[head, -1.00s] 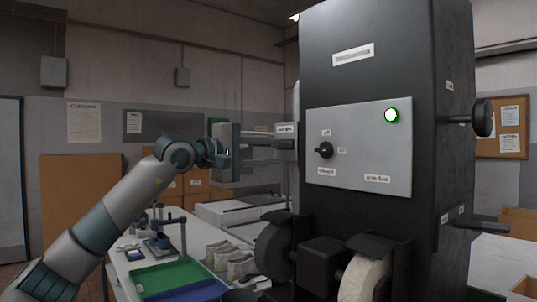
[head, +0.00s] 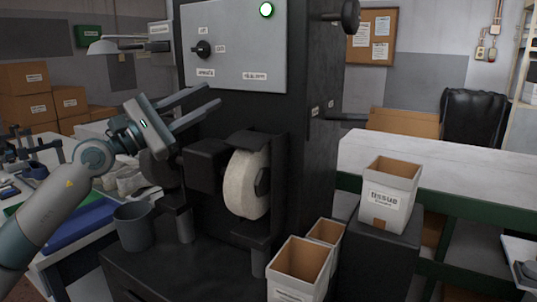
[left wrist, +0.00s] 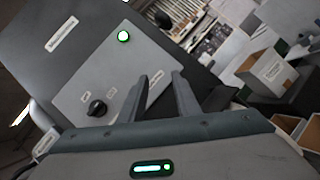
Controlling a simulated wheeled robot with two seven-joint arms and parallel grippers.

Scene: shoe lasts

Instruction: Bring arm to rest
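My left arm comes in from the left in the head view. Its gripper (head: 214,96) is open and empty, with two dark fingers apart in front of the black machine, below its control panel (head: 235,50). In the left wrist view the same open gripper (left wrist: 160,76) points toward the panel, with nothing between the fingers. My right gripper is not in view.
A pale grinding wheel (head: 246,184) sits on the machine below the gripper. A grey cup (head: 135,228) stands at its lower left.

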